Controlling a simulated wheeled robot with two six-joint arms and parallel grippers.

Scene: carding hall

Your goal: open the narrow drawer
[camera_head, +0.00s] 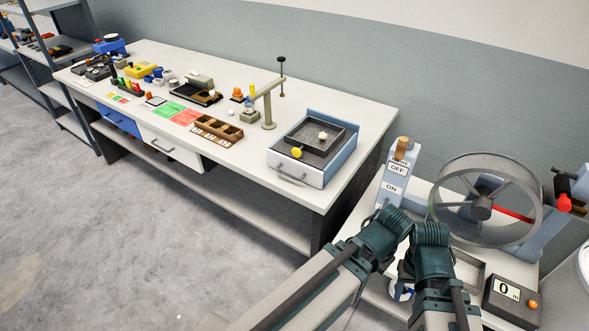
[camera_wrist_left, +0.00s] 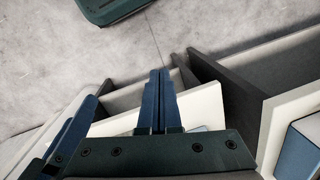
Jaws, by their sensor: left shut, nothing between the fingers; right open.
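The long white bench (camera_head: 150,62) has two drawers side by side under its top: one with a blue front (camera_head: 118,119) and one with a white front and dark handle (camera_head: 170,148). Both look closed. I cannot tell surely which is the narrow one; the blue front looks smaller. My left gripper (camera_head: 392,219) is far right of them, near the right-hand stand. In the left wrist view its fingers (camera_wrist_left: 159,100) are together and empty. My right gripper (camera_head: 431,234) is close beside it, open and empty; its fingertips are largely hidden.
A blue-and-white box with a handled front (camera_head: 296,173) stands at the bench's right end. The right-hand stand carries a spoked wheel (camera_head: 483,205), an ON/OFF switch post (camera_head: 394,180) and a counter (camera_head: 511,299). Open grey floor (camera_head: 120,240) lies before the bench.

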